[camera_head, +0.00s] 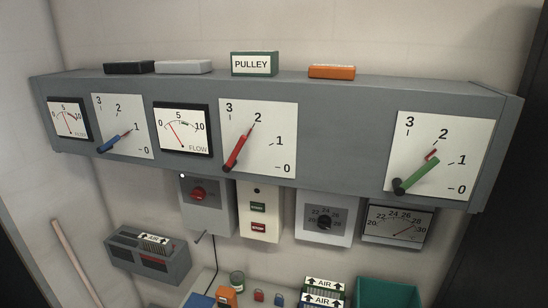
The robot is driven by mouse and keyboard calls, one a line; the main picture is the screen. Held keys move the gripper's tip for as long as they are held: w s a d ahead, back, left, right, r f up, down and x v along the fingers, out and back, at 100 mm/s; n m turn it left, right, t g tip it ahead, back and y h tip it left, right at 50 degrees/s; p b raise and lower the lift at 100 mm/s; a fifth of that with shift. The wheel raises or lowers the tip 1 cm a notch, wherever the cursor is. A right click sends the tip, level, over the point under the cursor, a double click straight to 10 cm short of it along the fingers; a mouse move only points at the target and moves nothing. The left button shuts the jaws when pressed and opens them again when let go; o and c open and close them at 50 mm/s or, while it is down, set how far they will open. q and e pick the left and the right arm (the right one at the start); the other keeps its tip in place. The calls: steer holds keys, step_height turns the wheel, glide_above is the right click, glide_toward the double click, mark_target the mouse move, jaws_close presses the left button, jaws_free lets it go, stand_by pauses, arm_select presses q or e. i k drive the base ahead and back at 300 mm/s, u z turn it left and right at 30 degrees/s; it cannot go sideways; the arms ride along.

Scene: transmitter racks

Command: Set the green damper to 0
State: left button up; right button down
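The green damper's lever (418,177) is on the square white dial plate (476,135) at the right end of the grey panel. Its dark pivot is at the plate's lower left. A small red piece (431,155) shows just above the tip, near the 2 mark. The 0 mark (461,189) is at the plate's lower right, below the lever's tip. Neither of my grippers is in view.
A red lever (237,152) points near 2 and a blue lever (114,141) near 1. A PULLEY box (254,64) and an orange block (331,72) sit on the panel. Control boxes and a gauge (398,224) hang below. A teal bin (387,293) stands at lower right.

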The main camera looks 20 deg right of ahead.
mark_target(400, 187)
steer(key=z, duration=2.2)
steer(key=k, duration=0.65)
steer(key=u, duration=1)
